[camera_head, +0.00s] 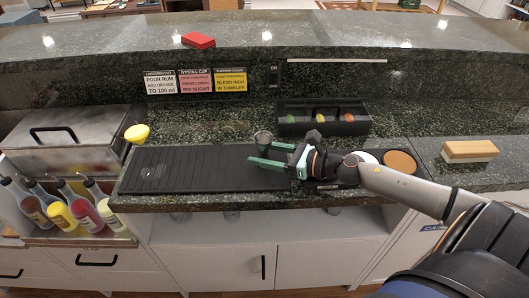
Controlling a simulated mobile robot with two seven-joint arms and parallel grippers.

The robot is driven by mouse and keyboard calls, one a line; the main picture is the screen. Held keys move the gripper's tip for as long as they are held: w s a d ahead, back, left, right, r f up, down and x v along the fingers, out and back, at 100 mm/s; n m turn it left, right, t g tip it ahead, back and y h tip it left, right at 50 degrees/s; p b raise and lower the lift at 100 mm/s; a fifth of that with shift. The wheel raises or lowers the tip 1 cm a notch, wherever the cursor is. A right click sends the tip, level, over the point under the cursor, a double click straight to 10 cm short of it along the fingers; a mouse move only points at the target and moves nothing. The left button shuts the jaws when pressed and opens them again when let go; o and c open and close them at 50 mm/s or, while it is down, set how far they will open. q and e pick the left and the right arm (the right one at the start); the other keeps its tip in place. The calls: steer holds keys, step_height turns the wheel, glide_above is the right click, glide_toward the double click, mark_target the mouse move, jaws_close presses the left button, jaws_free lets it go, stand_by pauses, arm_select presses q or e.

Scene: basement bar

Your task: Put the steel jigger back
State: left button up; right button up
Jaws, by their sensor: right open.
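The steel jigger (263,138) is a small grey cup shape, standing upright near the back right edge of the black ribbed bar mat (200,167). My right gripper (264,155) reaches in from the right with its green fingers pointing left. Its fingers are apart, and they lie at the jigger's lower part, which they partly hide. I cannot tell whether either finger touches the jigger. My left gripper is out of view.
A black garnish caddy (290,127) stands behind my right gripper. A yellow cup-like thing (137,133) and a steel lidded box (65,145) are at the left, above several bottles (85,213). Most of the mat is clear.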

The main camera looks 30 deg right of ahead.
steer(key=shift+r, duration=0.1)
steer(key=shift+r, duration=0.2)
steer(key=shift+s+d+f, duration=0.1)
steer(key=shift+s+f, duration=0.05)
steer(key=shift+s, duration=0.15)
steer(key=shift+s+d, duration=0.2)
steer(key=shift+s, duration=0.1)
steer(key=v, duration=1)
steer(key=shift+s+d+r, duration=0.15)
steer(key=shift+s+r, duration=0.15)
steer(key=shift+r, duration=0.05)
